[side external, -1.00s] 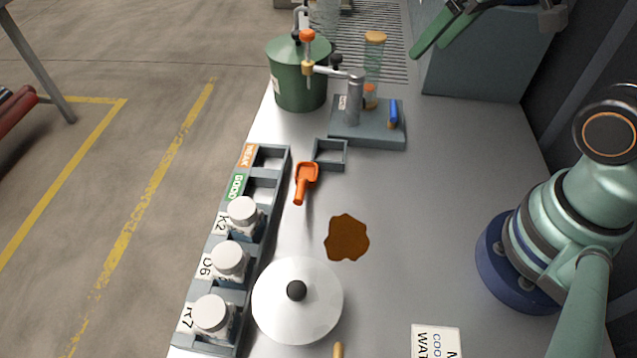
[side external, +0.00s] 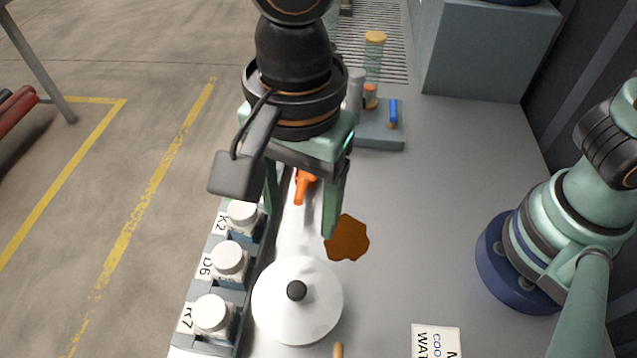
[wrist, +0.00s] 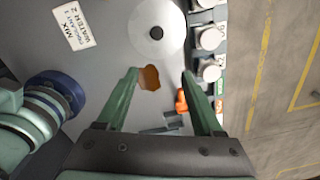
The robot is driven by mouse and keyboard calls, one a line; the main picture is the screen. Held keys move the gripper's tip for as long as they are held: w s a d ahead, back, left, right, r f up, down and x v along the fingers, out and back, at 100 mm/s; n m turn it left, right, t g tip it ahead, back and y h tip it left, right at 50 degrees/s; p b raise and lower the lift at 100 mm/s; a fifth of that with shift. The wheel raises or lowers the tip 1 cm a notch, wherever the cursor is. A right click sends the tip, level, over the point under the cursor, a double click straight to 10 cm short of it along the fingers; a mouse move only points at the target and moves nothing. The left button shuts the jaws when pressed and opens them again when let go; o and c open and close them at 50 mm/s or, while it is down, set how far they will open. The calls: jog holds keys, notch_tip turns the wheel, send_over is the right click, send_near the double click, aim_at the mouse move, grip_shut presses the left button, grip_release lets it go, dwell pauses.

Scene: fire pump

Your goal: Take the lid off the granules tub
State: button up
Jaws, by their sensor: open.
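The granules tub shows from above as a round white lid (side external: 318,312) with a black knob (side external: 296,291), at the near left of the bench. The tub's body is hidden under the lid. The lid also shows at the top of the wrist view (wrist: 140,38). My gripper (side external: 300,215) is open and empty, fingers pointing down. In the side view it hangs above the bench, beyond the lid and apart from it. In the wrist view, the lid lies ahead of my fingertips (wrist: 160,75).
A rack of several white-capped jars (side external: 229,258) runs along the left bench edge. A brown patch (side external: 347,238) lies beyond the lid. An orange scoop (side external: 304,186) is partly behind my gripper. A printed card (side external: 436,341) lies at the near right.

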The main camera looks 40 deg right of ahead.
jog(key=s+a, duration=0.2)
jog(key=m, duration=0.1)
send_over(298, 286)
jog(key=f, duration=0.7)
jog(key=shift+d+f, duration=0.15)
jog(key=shift+d, duration=0.2)
jog(key=shift+a+f, duration=0.2)
jog(key=shift+f, duration=1.2)
jog(key=shift+a+f, duration=0.15)
jog(key=shift+f, duration=1.2)
grip_shut()
